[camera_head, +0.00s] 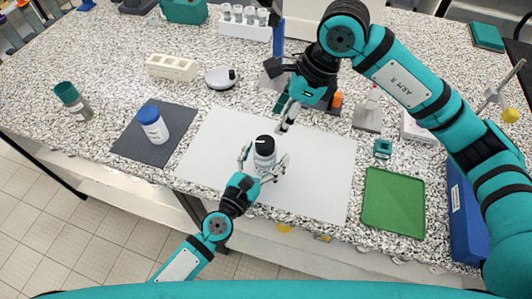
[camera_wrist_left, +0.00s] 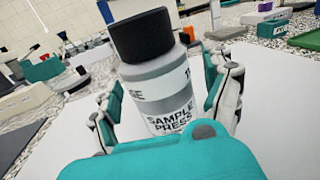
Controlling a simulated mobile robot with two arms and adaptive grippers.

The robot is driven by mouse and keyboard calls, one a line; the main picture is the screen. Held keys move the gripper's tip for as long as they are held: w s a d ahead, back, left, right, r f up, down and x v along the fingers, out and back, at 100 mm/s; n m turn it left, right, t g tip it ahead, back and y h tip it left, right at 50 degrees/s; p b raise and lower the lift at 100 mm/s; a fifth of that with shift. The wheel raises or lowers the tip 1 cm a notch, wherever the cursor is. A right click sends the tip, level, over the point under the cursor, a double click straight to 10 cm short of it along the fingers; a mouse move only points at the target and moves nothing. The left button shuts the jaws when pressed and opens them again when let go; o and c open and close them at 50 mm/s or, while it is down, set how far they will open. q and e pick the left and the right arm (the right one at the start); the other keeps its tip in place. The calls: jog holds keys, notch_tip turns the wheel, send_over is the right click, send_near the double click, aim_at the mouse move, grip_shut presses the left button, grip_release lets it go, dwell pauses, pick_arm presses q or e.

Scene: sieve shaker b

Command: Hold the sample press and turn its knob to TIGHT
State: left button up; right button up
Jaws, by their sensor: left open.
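The sample press (camera_head: 264,157) is a pale grey cylinder with a black knob (camera_head: 265,142) on top, standing upright on the white mat. A white mark shows on the knob, but its setting is unreadable. My left gripper (camera_head: 263,165) is open, with one finger on each side of the press. In the left wrist view, the press body (camera_wrist_left: 158,92) with its "SAMPLE PRESS" label stands between the spread fingers, with gaps visible; its black knob (camera_wrist_left: 141,36) is above them. My right gripper (camera_head: 286,122) points down above and right of the knob, apart from it; its opening is unclear.
The white mat (camera_head: 320,185) is otherwise clear. A green tray (camera_head: 393,203) lies at right, by a blue box (camera_head: 466,220). A round grey device (camera_head: 221,78) and white rack (camera_head: 171,67) stand behind.

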pick_arm(q)
jog(key=shift+w+d, duration=0.1)
jog(key=shift+w, duration=0.1)
grip_shut()
dwell(0.6)
